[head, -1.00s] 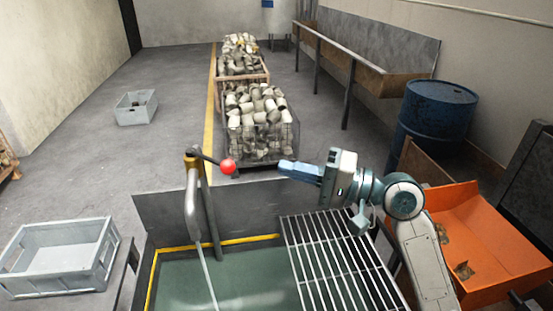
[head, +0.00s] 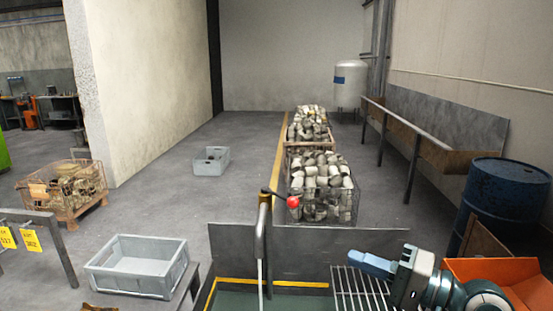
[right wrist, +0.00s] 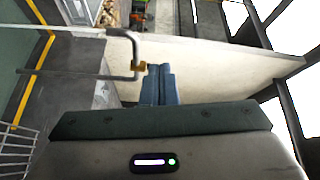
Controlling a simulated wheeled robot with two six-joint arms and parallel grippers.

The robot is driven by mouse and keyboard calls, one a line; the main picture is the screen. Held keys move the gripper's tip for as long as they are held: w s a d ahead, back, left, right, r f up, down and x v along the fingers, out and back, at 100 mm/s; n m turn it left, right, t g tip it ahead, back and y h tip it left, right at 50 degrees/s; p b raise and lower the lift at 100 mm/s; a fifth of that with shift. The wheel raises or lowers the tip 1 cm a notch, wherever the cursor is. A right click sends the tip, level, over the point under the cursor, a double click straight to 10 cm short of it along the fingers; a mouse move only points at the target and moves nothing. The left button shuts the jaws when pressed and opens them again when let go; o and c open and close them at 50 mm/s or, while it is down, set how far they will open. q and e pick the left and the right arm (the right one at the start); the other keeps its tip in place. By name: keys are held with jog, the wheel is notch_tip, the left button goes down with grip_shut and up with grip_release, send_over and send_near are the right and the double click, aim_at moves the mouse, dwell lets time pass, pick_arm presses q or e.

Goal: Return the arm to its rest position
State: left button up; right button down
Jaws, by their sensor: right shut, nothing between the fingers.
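My right gripper (head: 371,264) is at the lower right of the head view, with its blue fingers shut and empty, pointing left. It is over the wire rack (head: 352,290) of the sink-like basin and apart from the tap. The blue fingers also show in the right wrist view (right wrist: 160,86). The tap (head: 260,245) stands left of the gripper, with a red ball knob (head: 293,202) on its lever and a water stream below it. My left gripper is in no view.
A grey crate (head: 137,262) stands at the lower left. An orange bin (head: 500,275) and a blue drum (head: 500,205) are at the right, close to my arm. Wire baskets of metal parts (head: 322,190) stand behind the basin.

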jog(key=s+d+f+n+g+h, duration=0.1)
jog(key=s+f+h, duration=0.2)
jog(key=f, duration=0.5)
jog(key=s+d+f+n+h, duration=0.1)
jog(key=s+d+f+h, duration=0.15)
jog(key=f, duration=0.65)
jog(key=s+d+f+g+h, duration=0.15)
jog(key=f+h, duration=0.25)
jog(key=f, duration=0.4)
jog(key=s+d+f+n+g+h, duration=0.25)
jog(key=s+f, duration=0.25)
jog(key=s, duration=0.3)
jog(key=s+d+f+n+g+h, duration=0.1)
jog(key=s+d+f+h, duration=0.3)
jog(key=s+f, duration=0.3)
jog(key=s+d+f+g, duration=0.1)
jog(key=d+f, duration=0.1)
jog(key=f, duration=1.4)
jog(key=s+d+f+g, duration=0.1)
jog(key=s+f, duration=0.1)
jog(key=f, duration=1.4)
jog(key=s+d+f, duration=0.1)
jog(key=s+f, duration=1.6)
jog(key=shift+s+d+m+g+b, duration=0.15)
jog(key=shift+m+g+b, duration=0.15)
jog(key=shift+m+g, duration=0.15)
